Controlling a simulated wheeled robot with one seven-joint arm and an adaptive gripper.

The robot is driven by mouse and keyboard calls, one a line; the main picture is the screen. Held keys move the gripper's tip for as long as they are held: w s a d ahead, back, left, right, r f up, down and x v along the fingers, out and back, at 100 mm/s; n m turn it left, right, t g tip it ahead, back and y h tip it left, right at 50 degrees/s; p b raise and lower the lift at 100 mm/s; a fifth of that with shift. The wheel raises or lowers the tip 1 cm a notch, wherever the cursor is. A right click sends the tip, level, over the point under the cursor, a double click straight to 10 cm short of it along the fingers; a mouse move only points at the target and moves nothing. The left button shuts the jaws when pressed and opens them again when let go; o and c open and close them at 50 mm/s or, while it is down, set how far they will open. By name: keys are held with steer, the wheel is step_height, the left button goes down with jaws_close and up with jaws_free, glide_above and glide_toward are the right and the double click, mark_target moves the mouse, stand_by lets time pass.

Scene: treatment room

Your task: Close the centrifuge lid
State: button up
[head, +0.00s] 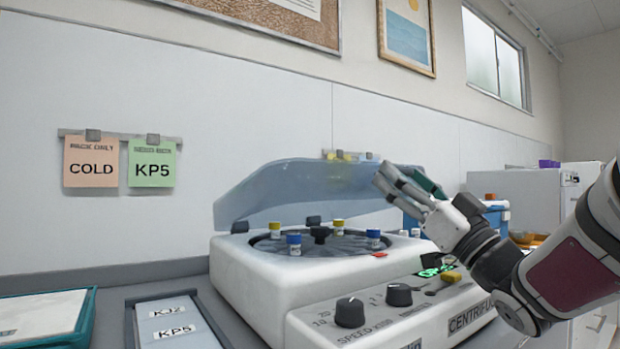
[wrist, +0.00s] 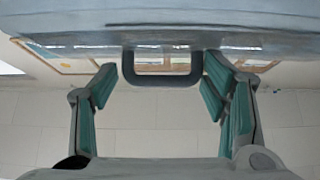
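The centrifuge (head: 245,280) is a white machine on the counter with an open rotor well. Its translucent blue-grey lid (head: 290,190) stands raised and tilted, hinged at the back. My gripper (head: 402,184) is up at the right end of the lid. In the wrist view the lid (wrist: 160,14) spans the top edge, and a dark loop-shaped handle (wrist: 162,79) hangs from it. The fingers of my gripper (wrist: 160,92) are spread, one on each side of the handle, with gaps visible. The lid's far right edge is partly hidden behind my gripper in the head view.
Tubes with yellow and blue caps (head: 294,243) stand in the rotor. The front panel has black knobs (head: 350,312) and a green display. A labelled tray (head: 140,318) and a teal-edged tray (head: 85,318) lie left. A blue box (head: 497,218) stands behind my arm.

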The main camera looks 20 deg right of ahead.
steer(key=shift+f, duration=0.1)
steer(key=s+d+f, duration=0.1)
steer(key=s+d, duration=0.1)
steer(key=s, duration=0.5)
steer(key=s+d, duration=0.2)
steer(key=s, duration=0.4)
steer(key=shift+s+d+f, duration=0.25)
steer(key=shift+s+f, duration=0.1)
steer(key=shift+c, duration=0.6)
